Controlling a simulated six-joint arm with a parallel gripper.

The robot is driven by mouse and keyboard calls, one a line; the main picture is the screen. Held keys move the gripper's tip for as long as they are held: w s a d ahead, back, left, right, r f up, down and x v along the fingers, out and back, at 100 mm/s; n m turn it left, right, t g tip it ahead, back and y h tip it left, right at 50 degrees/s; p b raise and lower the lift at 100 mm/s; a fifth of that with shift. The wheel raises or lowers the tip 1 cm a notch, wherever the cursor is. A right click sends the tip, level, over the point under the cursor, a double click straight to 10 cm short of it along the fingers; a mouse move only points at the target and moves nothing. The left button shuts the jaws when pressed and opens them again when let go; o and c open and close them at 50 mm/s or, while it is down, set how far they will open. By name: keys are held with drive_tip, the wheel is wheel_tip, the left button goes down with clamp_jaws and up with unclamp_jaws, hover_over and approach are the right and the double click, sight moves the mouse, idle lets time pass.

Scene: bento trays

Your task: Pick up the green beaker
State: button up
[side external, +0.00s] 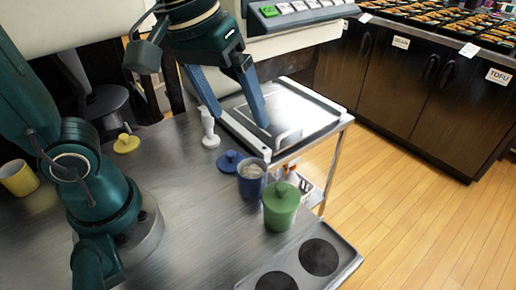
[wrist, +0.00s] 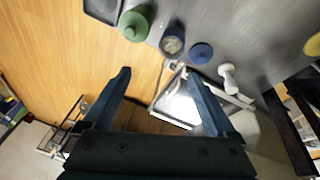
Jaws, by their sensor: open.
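The green beaker (side external: 280,210), with a green lid and knob on it, stands upright near the right edge of the metal table. It also shows at the top of the wrist view (wrist: 134,23). My gripper (side external: 240,118) is open and empty, high above the table and apart from the beaker, to its upper left in the side view. In the wrist view the two fingers of my gripper (wrist: 160,82) are spread wide, with nothing between them but floor and a tray far below.
A blue beaker (side external: 251,182) stands close beside the green one. Its blue lid (side external: 231,161) lies behind it, near a white pestle-like object (side external: 209,130). A plate with dark round pads (side external: 345,252) lies in front. A yellow beaker (side external: 18,178) and yellow lid (side external: 126,144) are left.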

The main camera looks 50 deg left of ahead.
sight(282, 187)
drive_tip(key=w+d+f+g, duration=0.1)
drive_tip(key=d, duration=0.1)
drive_tip(key=w+d+f+g, duration=0.1)
drive_tip(key=d+f, duration=0.1)
drive_tip(key=w+d+f+g, duration=0.1)
drive_tip(key=w+d+f, duration=0.1)
drive_tip(key=shift+d, duration=0.35)
drive_tip(key=shift+m+g+y, duration=0.3)
drive_tip(key=shift+m, duration=0.1)
drive_tip(key=f, duration=0.7)
drive_tip(key=shift+s+d+f, duration=0.25)
drive_tip(key=shift+d+f, duration=0.15)
drive_tip(key=shift+s+f, duration=0.15)
drive_tip(key=shift+f, duration=2.75)
drive_tip(key=c, duration=1.1)
drive_tip(key=shift+r, duration=0.1)
drive_tip(key=shift+c, duration=0.2)
